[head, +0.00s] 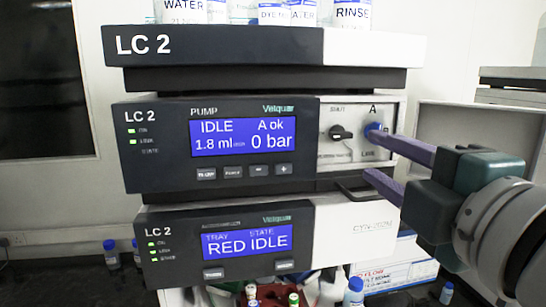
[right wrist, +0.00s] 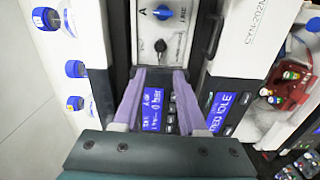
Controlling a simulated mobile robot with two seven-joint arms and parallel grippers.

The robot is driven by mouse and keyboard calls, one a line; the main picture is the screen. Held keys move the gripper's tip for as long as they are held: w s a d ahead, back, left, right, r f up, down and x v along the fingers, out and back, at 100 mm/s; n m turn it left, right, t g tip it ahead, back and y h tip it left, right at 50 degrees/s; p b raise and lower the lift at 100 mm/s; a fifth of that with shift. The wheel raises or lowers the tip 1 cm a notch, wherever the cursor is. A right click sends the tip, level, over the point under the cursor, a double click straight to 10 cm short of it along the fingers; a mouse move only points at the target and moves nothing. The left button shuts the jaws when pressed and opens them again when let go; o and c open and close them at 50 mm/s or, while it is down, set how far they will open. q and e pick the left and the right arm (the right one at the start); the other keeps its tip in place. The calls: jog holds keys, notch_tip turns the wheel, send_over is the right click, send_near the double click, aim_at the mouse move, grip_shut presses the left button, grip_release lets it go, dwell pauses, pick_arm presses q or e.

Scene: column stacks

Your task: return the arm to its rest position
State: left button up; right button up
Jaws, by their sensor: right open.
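My right arm (head: 500,225) comes in from the right in the head view. Its right gripper (head: 369,153) has two purple fingers spread apart with nothing between them. It is in front of the right part of the pump unit (head: 160,150). In the head view the upper fingertip overlaps the blue knob (head: 373,128) under the letter A. In the right wrist view the knob (right wrist: 162,12) lies beyond the open fingertips (right wrist: 160,74), not between them. The black knob (right wrist: 160,45) is nearer the fingers there. My left gripper is not in view.
The stack's lower unit (head: 180,220) reads RED IDLE. A black handle (head: 352,192) sticks out near the lower finger. Labelled bottles (head: 352,14) stand on top. Small blue-capped bottles (head: 355,290) and a red rack (right wrist: 295,90) stand low down. A grey box (head: 470,125) is behind my arm.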

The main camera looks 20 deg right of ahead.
jog(key=s+f+m+g+p, duration=0.2)
jog(key=s+f+m+g, duration=0.55)
jog(key=f+m, duration=0.2)
jog(key=s+a+f+m+g+y+p, duration=0.1)
jog(key=s+a+f+m+g+y, duration=0.2)
jog(key=s+a+f+g, duration=0.3)
jog(key=s+y, duration=0.1)
jog(key=s, duration=0.2)
jog(key=shift+s+a+f, duration=0.25)
jog(key=shift+s+a, duration=0.1)
jog(key=shift+a, duration=0.05)
jog(key=shift+m+g, duration=0.25)
jog(key=shift+o, duration=0.3)
